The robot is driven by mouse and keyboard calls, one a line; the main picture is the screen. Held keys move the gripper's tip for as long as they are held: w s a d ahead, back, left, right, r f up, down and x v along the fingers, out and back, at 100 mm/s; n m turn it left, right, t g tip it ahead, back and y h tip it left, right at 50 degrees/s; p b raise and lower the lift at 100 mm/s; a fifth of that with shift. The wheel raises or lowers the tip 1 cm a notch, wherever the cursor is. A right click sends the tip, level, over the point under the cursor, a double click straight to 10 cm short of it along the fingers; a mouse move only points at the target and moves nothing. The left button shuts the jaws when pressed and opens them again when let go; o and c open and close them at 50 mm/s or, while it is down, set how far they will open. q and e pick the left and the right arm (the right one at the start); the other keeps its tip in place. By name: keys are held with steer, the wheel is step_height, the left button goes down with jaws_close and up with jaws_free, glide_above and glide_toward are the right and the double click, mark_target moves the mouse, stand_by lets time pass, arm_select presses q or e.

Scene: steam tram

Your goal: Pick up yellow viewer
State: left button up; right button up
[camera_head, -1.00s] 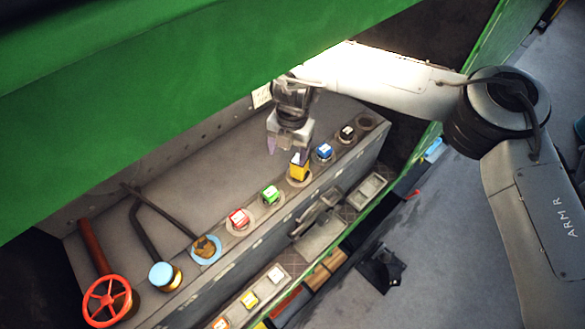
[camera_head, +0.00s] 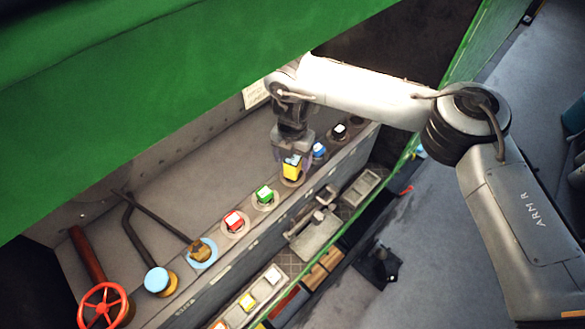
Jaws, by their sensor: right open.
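The yellow viewer (camera_head: 292,169) is a small yellow block with a white label on top. It stands in a round socket on the grey ledge, in a row with other coloured blocks. My right gripper (camera_head: 291,158) is open and points down just above and behind the yellow viewer. Its fingers are blurred and partly see-through, so I cannot tell whether they touch it. My left gripper is not in view.
A blue block (camera_head: 319,150) stands close on the right and a green block (camera_head: 264,195) on the left. A red block (camera_head: 234,221), levers and a red handwheel (camera_head: 103,306) lie further left. A green panel (camera_head: 150,100) covers the upper left.

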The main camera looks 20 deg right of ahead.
jaws_close()
stand_by(0.4)
